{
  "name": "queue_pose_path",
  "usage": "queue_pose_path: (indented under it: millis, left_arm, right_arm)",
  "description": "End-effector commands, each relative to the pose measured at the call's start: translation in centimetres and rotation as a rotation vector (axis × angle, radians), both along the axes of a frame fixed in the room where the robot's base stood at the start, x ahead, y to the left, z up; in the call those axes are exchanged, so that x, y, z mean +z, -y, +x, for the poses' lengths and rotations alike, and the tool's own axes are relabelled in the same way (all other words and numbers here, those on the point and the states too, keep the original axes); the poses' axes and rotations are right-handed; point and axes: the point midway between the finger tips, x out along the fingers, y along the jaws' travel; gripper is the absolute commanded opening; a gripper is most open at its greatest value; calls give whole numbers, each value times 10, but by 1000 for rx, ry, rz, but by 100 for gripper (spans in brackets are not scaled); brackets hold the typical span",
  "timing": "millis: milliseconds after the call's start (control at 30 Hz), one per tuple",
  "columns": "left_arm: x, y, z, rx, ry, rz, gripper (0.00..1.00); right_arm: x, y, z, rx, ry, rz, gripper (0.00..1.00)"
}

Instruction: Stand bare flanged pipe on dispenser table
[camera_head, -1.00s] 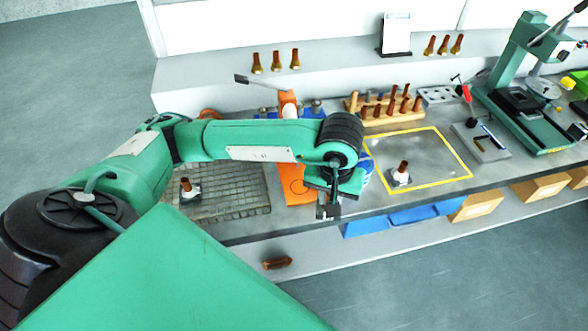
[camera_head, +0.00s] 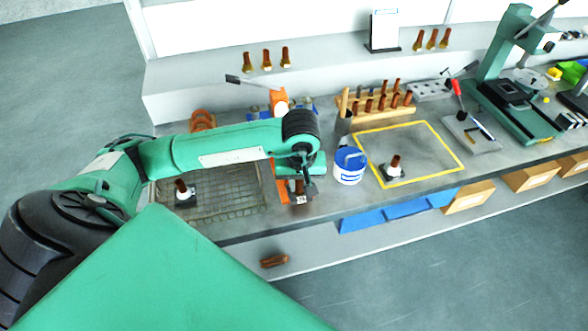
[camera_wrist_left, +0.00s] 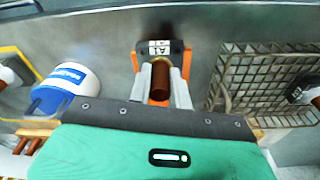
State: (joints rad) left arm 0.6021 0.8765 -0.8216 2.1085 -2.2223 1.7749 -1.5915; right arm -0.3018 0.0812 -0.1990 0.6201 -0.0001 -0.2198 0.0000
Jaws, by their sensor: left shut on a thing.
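My left gripper (camera_head: 301,192) reaches over the front of the bench, by the orange dispenser fixture (camera_head: 284,195). In the left wrist view its pale fingers (camera_wrist_left: 162,86) are shut on a brown pipe (camera_wrist_left: 160,78). A dark block (camera_wrist_left: 165,52) with a white tag reading A1 shows right beyond the pipe; I cannot tell whether the pipe touches it. The pipe's flange is hidden. Another brown pipe stands on a dark base (camera_head: 394,168) in the yellow-outlined area, and one (camera_head: 181,188) stands on the mesh belt (camera_head: 230,190). My right gripper is not in view.
A white and blue bucket (camera_head: 350,165) stands just right of my gripper. A wooden rack (camera_head: 375,110) with several brown pipes is behind it. More flanged pipes (camera_head: 267,60) stand on the back shelf. One brown pipe (camera_head: 274,261) lies on the lower shelf. The yellow-outlined area (camera_head: 425,145) is mostly clear.

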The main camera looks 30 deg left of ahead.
Motion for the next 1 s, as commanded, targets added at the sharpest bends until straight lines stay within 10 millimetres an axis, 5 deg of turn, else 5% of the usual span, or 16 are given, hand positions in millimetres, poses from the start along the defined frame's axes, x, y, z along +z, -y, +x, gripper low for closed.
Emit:
queue_pose_path:
  millis: [400, 500, 933, 967, 1000]
  left_arm:
    - [1, -40, 34, 3, 0, 0, 0]
    - [-14, -37, 31, -2, -2, -2, 0]
    - [-19, -37, 32, -2, 1, 0, 0]
    - [-19, -37, 31, -2, 0, 0, 23]
    - [-18, -37, 31, -2, -1, 0, 31]
  right_arm:
    - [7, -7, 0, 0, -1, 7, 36]
    - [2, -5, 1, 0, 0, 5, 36]
    - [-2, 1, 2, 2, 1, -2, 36]
    - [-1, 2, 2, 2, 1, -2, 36]
    - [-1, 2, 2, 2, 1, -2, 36]
